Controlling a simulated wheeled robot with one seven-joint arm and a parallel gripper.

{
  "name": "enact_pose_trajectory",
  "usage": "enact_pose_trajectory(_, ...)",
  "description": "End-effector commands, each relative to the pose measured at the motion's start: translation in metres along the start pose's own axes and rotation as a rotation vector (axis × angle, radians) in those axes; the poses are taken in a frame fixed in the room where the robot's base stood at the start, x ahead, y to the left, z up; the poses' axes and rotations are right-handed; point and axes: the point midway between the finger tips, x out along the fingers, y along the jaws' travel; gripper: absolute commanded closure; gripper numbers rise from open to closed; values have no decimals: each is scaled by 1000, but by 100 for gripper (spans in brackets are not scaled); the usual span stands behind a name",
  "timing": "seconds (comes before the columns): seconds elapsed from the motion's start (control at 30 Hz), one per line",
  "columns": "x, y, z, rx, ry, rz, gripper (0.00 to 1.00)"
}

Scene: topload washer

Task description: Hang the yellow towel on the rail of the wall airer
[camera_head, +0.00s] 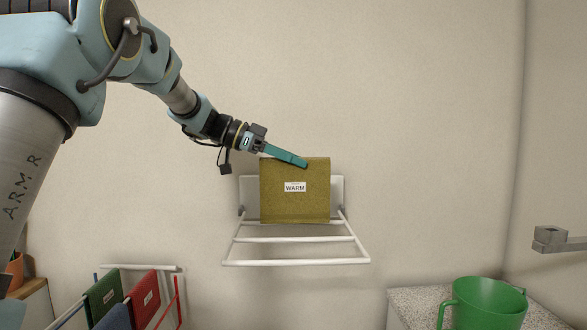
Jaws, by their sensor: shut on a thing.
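The yellow towel (294,205) is a flat olive-yellow panel with a white "WARM" label, seen in the head view. My gripper (298,161) has teal fingers shut on its top edge. The towel hangs upright in front of the white back plate of the wall airer (247,188). The airer has several white rails standing out from the wall, with the front rail (296,262) lowest in the picture. The towel's lower edge appears close to the rearmost rail; I cannot tell whether they touch.
At lower left a floor rack (150,268) holds a green towel (103,298), a red towel (144,297) and a blue one (114,317). A green bucket (487,305) stands on a speckled counter (410,305) at lower right. A grey metal fixture (551,237) juts out at right.

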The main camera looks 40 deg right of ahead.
Motion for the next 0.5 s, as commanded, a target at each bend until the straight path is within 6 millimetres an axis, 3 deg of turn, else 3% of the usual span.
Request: enact_pose_trajectory(0.5, 1, 34, 2, 4, 1, 0, 100)
